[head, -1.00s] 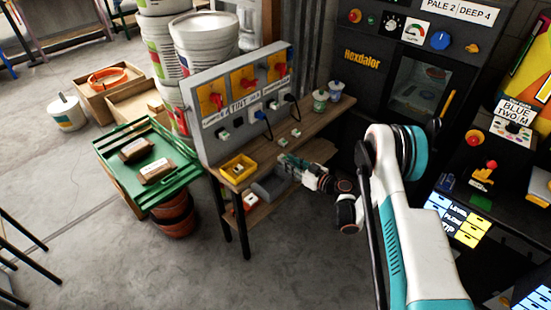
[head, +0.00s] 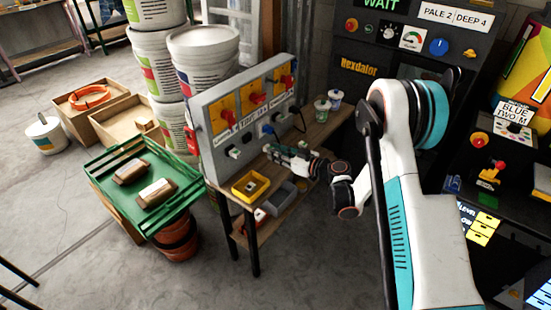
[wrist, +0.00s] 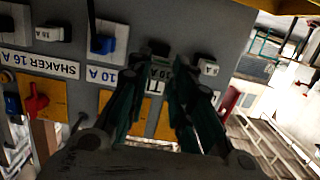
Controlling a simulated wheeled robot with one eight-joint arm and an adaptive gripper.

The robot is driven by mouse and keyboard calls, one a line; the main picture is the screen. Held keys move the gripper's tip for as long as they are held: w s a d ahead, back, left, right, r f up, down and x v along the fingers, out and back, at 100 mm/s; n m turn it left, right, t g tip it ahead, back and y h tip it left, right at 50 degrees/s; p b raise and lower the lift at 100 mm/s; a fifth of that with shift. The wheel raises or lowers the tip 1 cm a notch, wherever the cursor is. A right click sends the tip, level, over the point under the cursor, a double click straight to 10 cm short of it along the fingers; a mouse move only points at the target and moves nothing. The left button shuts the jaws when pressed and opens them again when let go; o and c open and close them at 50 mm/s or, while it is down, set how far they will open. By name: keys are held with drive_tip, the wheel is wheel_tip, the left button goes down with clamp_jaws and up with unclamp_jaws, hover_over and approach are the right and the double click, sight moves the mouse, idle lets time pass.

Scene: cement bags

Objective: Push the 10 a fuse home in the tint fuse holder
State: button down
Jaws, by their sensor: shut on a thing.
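The grey panel (head: 205,115) stands on the wooden bench and carries a row of fuse holders below its labels. My gripper (head: 268,149) is at the panel's lower front in the head view. In the wrist view my gripper (wrist: 161,78) is shut on a small pale fuse (wrist: 161,71) marked 10 A. A dark holder (wrist: 158,48) sits just beyond the fuse, beside a partly covered label starting "TI" (wrist: 155,87). I cannot tell how far the fuse is in, as the fingers cover its sides.
Another fuse marked 6 A (wrist: 208,67) sits close to the right finger. A blue plug (wrist: 102,43) with a cable is to the left. A yellow bin (head: 250,186) and a grey bin (head: 285,196) stand below my gripper.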

sight(264, 146)
drive_tip(key=shift+a, duration=0.1)
idle(0.3)
drive_tip(key=shift+r+x, duration=0.2)
drive_tip(key=shift+x, duration=1.25)
drive_tip(key=shift+r+x, duration=0.25)
drive_tip(key=shift+x, duration=1.2)
drive_tip(key=shift+x, duration=1.15)
idle(1.8)
drive_tip(key=shift+r, duration=0.2)
drive_tip(key=c, duration=1.3)
unclamp_jaws()
drive_tip(key=shift+w, duration=0.1)
drive_tip(key=shift+c, duration=0.2)
drive_tip(key=shift+v, duration=3.05)
